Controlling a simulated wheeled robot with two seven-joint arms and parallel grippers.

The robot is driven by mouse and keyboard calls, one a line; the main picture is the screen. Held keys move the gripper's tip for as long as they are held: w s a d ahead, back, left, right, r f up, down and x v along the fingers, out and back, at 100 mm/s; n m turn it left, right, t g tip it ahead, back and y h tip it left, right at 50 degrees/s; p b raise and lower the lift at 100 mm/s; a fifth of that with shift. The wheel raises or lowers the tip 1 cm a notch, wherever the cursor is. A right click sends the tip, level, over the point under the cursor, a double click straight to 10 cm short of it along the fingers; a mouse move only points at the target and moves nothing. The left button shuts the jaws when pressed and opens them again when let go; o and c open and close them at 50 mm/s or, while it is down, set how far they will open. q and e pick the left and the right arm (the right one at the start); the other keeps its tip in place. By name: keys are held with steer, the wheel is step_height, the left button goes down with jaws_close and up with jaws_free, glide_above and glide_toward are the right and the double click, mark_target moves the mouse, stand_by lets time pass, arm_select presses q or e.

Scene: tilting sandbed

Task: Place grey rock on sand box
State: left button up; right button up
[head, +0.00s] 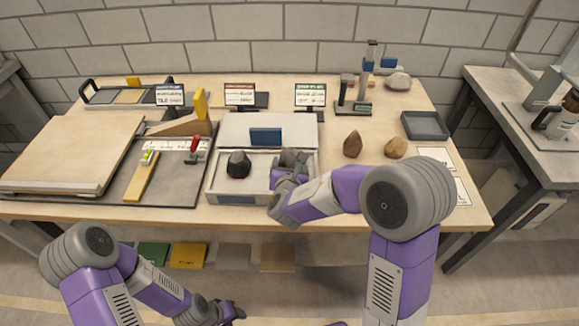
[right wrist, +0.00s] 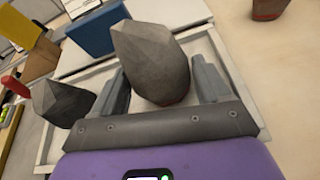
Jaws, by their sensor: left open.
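In the head view the rock (head: 293,156) is partly hidden by my right gripper (head: 288,172), over the right part of the sand box (head: 213,190). I cannot tell whether the rock touches the sand. A dark grey rock (head: 238,164) lies on the sand in the left part; it also shows in the right wrist view (right wrist: 62,102). My left gripper (head: 228,313) is low in front of the table, open and empty.
A reddish-brown rock (head: 352,144) and a tan rock (head: 396,148) stand right of the box. A blue block (head: 265,137) is at its back edge. A dark tray (head: 425,125) is at the right. Boards and a yellow wedge (head: 200,104) crowd the left side.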

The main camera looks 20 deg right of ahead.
steer(key=shift+o, duration=1.4)
steer(key=shift+r, duration=0.1)
steer(key=shift+r+p, duration=0.2)
steer(key=shift+p, duration=0.15)
steer(key=p+v, duration=0.2)
steer(key=v, duration=1)
steer(key=shift+p, duration=0.3)
steer(key=shift+f, duration=0.1)
